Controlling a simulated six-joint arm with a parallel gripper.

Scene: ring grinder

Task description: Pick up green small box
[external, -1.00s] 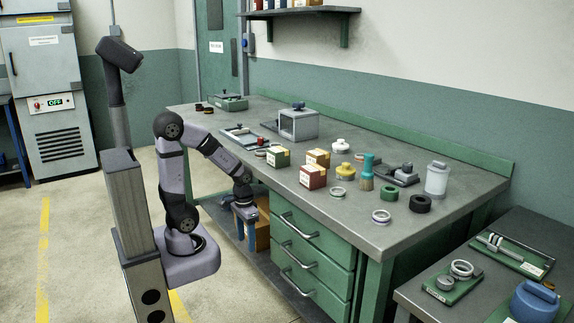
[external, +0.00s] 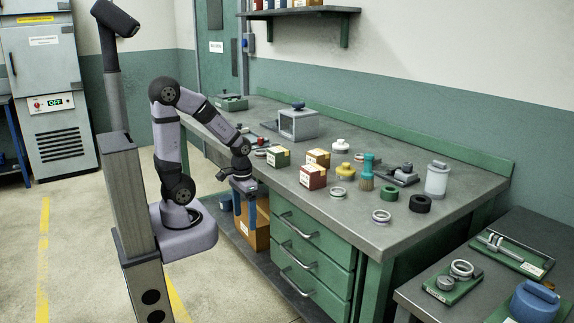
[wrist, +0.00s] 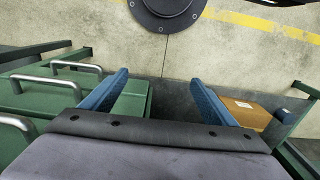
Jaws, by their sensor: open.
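The green small box (external: 278,156) sits on the workbench top near its front edge, left of the red boxes in the external view. My gripper (external: 245,220) hangs with its blue fingers pointing down in front of the bench, left of the drawers and lower than the green box. The fingers are apart with nothing between them, and the wrist view shows the same open gripper (wrist: 158,90). The green box is not visible in the wrist view.
A red box (external: 313,176) and an orange-red box (external: 318,157) stand just right of the green box. The green drawers (external: 305,245) have protruding handles. A cardboard box (external: 255,238) sits on the lower shelf behind my gripper. A grey box-shaped device (external: 298,124) stands farther back.

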